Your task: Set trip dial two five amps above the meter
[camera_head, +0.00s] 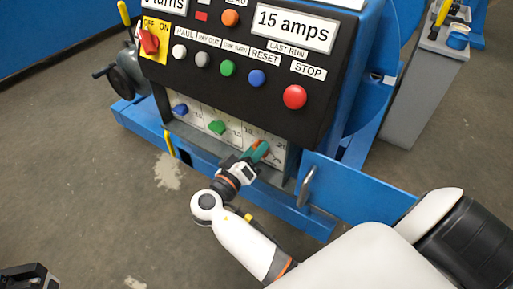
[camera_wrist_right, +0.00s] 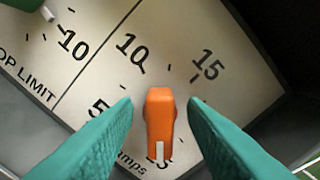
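The meter (camera_head: 293,27) reads 15 amps at the top right of the black panel. The trip dial is an orange knob on the pale lower plate; it shows clearly in the right wrist view (camera_wrist_right: 160,112). Its white pointer line faces the bottom of that picture, over a partly covered number, beside the word amps. My right gripper (camera_head: 260,152) is at this plate, and its teal fingers (camera_wrist_right: 160,108) stand open on either side of the knob, with a visible gap on each side. In the head view the gripper mostly hides the knob.
A blue dial (camera_head: 180,109) and a green dial (camera_head: 217,127) sit left of the gripper on the same plate. Above are several buttons, including a red stop button (camera_head: 294,97), and a red switch (camera_head: 149,41). A metal handle (camera_head: 306,187) stands to the right.

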